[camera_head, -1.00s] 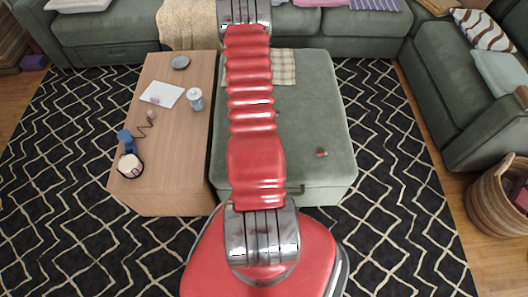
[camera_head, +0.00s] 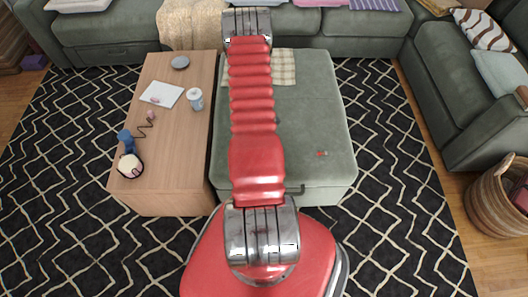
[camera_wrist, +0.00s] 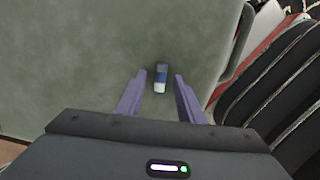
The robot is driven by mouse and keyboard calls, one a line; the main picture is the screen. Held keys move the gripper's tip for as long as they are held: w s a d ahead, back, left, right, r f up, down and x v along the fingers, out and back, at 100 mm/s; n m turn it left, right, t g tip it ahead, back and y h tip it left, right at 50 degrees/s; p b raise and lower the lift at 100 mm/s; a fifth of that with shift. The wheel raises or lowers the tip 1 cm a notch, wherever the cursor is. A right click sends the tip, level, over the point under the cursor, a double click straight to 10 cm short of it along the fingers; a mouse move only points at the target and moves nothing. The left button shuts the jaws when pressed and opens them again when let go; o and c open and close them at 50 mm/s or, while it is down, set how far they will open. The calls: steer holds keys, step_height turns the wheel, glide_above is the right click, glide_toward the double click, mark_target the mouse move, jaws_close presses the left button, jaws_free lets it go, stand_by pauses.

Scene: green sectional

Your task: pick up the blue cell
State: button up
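The blue cell (camera_wrist: 161,79) is a small cylinder with a blue band and pale ends. In the wrist view it lies on the grey-green ottoman top (camera_wrist: 100,60). My gripper (camera_wrist: 160,75) is open, with its two purple fingers spread on the left and right of the cell. The cell shows between the fingertips with a gap on each side. How far it is below them I cannot tell. In the head view my red arm covers part of the ottoman (camera_head: 310,100), and the gripper and the cell cannot be made out.
A small red item (camera_head: 321,153) and a checked cloth (camera_head: 284,66) lie on the ottoman. The wooden table (camera_head: 180,140) to the left holds a white cup (camera_head: 195,99), a notepad (camera_head: 161,94) and a lamp-like object. Green sofas stand behind and right.

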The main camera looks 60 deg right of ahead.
steer(key=shift+c, duration=0.5)
jaws_close()
steer(key=shift+r, duration=0.15)
step_height(320, 180, up, 10)
stand_by(0.7)
stand_by(0.5)
